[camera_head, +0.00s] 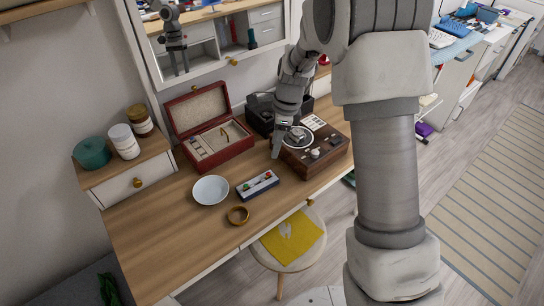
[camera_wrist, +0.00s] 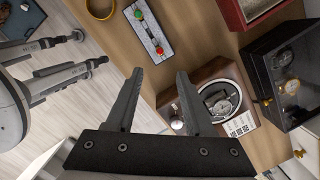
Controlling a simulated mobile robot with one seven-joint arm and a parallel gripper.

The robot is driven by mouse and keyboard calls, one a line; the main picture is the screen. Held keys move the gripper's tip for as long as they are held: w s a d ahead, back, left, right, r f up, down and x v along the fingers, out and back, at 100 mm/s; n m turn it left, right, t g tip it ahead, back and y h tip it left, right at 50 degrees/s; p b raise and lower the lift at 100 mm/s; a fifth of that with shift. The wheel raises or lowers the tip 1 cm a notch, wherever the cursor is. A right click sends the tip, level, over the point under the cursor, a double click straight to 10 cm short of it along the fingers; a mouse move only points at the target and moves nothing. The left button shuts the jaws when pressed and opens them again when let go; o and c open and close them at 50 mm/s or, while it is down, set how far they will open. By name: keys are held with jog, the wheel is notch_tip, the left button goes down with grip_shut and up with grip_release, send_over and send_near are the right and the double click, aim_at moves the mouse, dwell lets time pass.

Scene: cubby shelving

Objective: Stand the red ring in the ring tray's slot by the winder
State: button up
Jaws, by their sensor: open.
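The ring tray (camera_head: 247,195) is a small grey-white block on the desk, with a dark top holding small coloured pieces. The red ring (camera_wrist: 160,50) shows as a red spot at the tray's end nearer the winder (camera_head: 325,165); a green one (camera_wrist: 138,13) is at the other end. Whether the red ring is fully seated in a slot I cannot tell. The winder is a brown wooden box with a round dish and knobs. My gripper (camera_wrist: 159,74) is open and empty, above the desk beside the winder; its fingers point toward the tray's red end in the wrist view.
A white bowl (camera_head: 210,190) and a brass bangle (camera_head: 237,215) lie near the tray. A red jewellery box (camera_head: 215,150) stands open behind, with a black watch case (camera_wrist: 290,60) beside it. A stool (camera_head: 290,245) stands at the desk's front. The desk's left front is clear.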

jog(key=shift+d+r, duration=0.25)
jog(key=shift+r, duration=1.1)
jog(key=shift+d+r, duration=0.2)
jog(key=shift+r, duration=1.15)
jog(key=shift+s, duration=0.1)
jog(key=s+d+r+n+t+p, duration=0.15)
jog(key=s+d+r+n, duration=0.25)
jog(key=s+r+n, duration=0.7)
jog(key=s+d+r+n+t+h, duration=0.1)
jog(key=s+r+n+t, duration=0.1)
jog(key=s, duration=0.6)
jog(key=s+d+r+n+t+h, duration=0.1)
jog(key=s+d+r+n, duration=0.1)
jog(key=s+r+n, duration=0.2)
jog(key=s+n, duration=0.2)
jog(key=s, duration=0.1)
jog(key=shift+s+d+r+t, duration=0.2)
jog(key=shift+s+r+t, duration=0.05)
jog(key=shift+s+t, duration=0.15)
